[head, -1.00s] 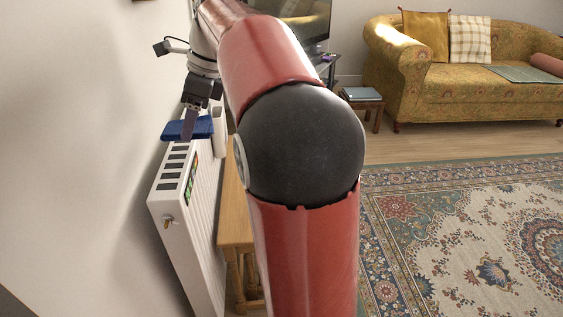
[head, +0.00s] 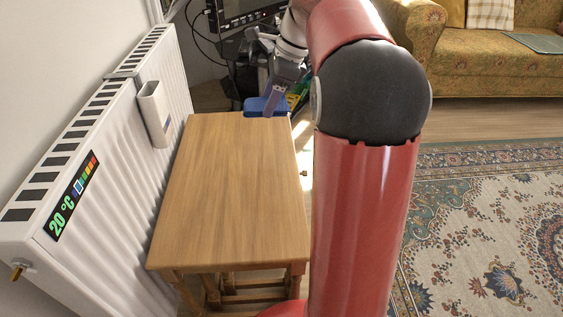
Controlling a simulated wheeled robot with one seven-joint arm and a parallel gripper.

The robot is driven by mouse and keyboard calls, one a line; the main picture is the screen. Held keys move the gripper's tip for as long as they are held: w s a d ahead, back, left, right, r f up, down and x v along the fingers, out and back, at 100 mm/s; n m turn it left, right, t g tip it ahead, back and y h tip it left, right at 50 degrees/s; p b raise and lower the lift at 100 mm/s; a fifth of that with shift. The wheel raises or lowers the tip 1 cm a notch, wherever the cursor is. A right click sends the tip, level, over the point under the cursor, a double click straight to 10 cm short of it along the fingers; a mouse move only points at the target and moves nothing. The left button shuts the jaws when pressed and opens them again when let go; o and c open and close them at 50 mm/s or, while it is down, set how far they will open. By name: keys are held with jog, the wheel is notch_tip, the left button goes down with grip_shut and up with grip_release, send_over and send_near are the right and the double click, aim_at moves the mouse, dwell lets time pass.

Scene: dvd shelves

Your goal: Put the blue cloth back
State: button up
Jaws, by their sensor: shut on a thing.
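The blue cloth (head: 256,106) is at the far end of the wooden table, in the upper middle of the head view. My gripper (head: 272,95) is shut on the cloth, with its fingers pointing down. The cloth is by the table's far edge; I cannot tell whether it touches the table. My own red arm covers part of the view to the right of it.
The wooden table (head: 232,185) has a bare top. A white radiator (head: 110,190) stands along its left side, with a white holder (head: 154,112) hung on it. A screen (head: 245,12) and cables are behind. A patterned sofa (head: 490,75) and rug (head: 490,220) lie to the right.

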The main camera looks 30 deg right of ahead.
aim_at(267, 169)
notch_tip(267, 169, down, 19)
jog(key=b, duration=0.4)
jog(key=shift+f, duration=0.15)
jog(key=o, duration=0.9)
jog(key=shift+o, duration=0.2)
jog(key=p+v, duration=0.2)
jog(key=v, duration=1)
jog(key=s+a+r+n+t+h, duration=0.1)
jog(key=s+a+r+n+h, duration=0.2)
jog(key=s+a+n, duration=0.75)
jog(key=s+a+f+n+t, duration=0.1)
jog(key=s+a+f+n, duration=0.1)
jog(key=s+n, duration=0.4)
jog(key=s+a+f+n+t+h, duration=0.1)
jog(key=s+a+n, duration=0.2)
jog(key=s+n, duration=0.2)
jog(key=shift+s+f+n+t, duration=0.4)
jog(key=shift+n, duration=0.15)
